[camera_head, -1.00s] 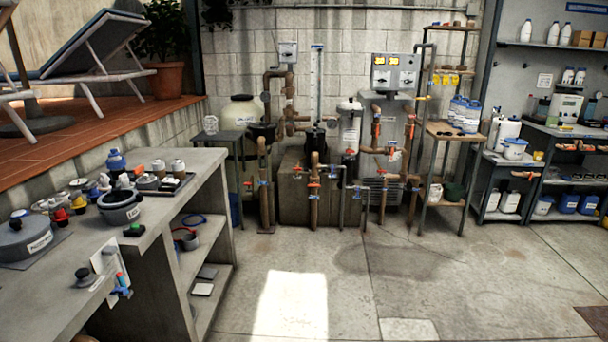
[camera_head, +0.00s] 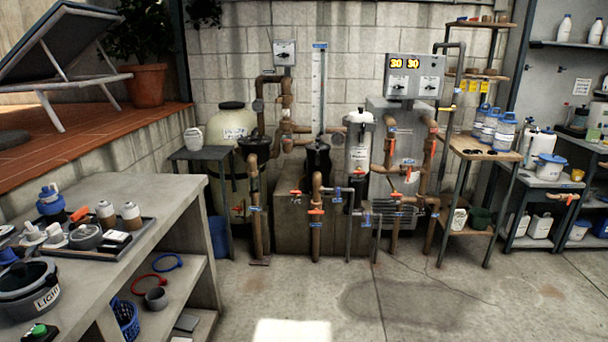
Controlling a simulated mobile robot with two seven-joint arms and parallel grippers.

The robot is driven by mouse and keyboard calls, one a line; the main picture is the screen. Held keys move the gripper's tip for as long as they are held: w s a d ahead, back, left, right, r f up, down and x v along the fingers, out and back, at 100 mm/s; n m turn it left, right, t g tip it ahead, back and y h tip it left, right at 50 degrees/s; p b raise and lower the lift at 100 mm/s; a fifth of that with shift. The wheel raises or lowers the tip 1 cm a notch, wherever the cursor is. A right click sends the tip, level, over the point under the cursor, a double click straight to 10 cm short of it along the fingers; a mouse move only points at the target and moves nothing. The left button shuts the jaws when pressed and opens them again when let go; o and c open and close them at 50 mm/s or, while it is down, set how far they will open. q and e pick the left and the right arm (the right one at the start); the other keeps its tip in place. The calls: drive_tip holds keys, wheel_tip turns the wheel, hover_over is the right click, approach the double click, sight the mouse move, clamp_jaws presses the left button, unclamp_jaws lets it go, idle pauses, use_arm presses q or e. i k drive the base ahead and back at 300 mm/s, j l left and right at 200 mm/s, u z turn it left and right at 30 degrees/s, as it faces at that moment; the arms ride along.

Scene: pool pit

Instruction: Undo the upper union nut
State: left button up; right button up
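The copper-coloured pipework (camera_head: 287,102) stands ahead against the block wall, beside a beige filter tank (camera_head: 233,135), a black pump-like unit (camera_head: 318,160) and a white cylinder (camera_head: 359,150). Several joints and orange or blue valve handles show on the pipes, one of them an orange handle (camera_head: 316,212) low in the middle. The union nuts are too small to tell apart, so I cannot say which is the upper one or how tight it is. Neither of my grippers is in view.
A concrete bench (camera_head: 160,190) with a tray and loose parts stands at the left. A wooden-topped shelf stand (camera_head: 485,150) is right of the pipework. A small grey table (camera_head: 203,153) stands left of the tank. The concrete floor (camera_head: 400,300) in front is clear.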

sight(282, 99)
drive_tip(key=i, duration=2.6)
